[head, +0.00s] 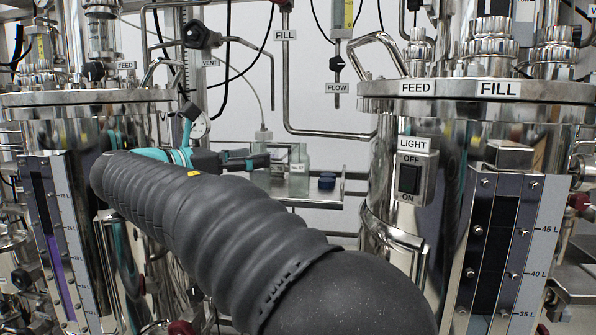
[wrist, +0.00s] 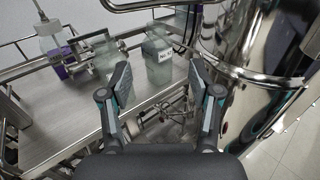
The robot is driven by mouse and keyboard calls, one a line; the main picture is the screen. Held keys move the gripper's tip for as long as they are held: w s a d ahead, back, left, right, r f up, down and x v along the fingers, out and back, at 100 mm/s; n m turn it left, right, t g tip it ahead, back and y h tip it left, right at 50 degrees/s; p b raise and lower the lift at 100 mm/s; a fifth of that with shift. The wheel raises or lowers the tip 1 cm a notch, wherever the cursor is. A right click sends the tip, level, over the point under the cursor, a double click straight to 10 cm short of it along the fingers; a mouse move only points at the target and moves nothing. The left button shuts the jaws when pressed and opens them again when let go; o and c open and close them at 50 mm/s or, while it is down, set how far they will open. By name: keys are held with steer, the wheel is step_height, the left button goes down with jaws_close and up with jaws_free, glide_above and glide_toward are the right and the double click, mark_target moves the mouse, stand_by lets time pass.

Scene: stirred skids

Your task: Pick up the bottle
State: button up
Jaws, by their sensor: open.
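A clear, pale green bottle with a white label (wrist: 157,62) stands on a shelf in the wrist view, beyond my fingertips and between their lines. My gripper (wrist: 160,78) is open and empty, with one finger to each side of the view's middle. In the head view my gripper (head: 255,160) points right toward the bottles. A second clear bottle (wrist: 106,56) stands left of the labelled one, partly behind my left finger.
A bottle with a tube in its top (wrist: 50,36) stands further left on the metal shelf (wrist: 60,108). The shelf's near part looks clear.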

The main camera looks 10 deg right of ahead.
mark_target(294, 148)
steer(key=x, duration=0.8)
steer(key=shift+w+r, duration=0.1)
steer(key=shift+r, duration=0.1)
steer(key=shift+r+x, duration=0.2)
steer(key=shift+x, duration=2.6)
steer(key=shift+w+a, duration=0.1)
steer(key=shift+w, duration=0.05)
jaws_close()
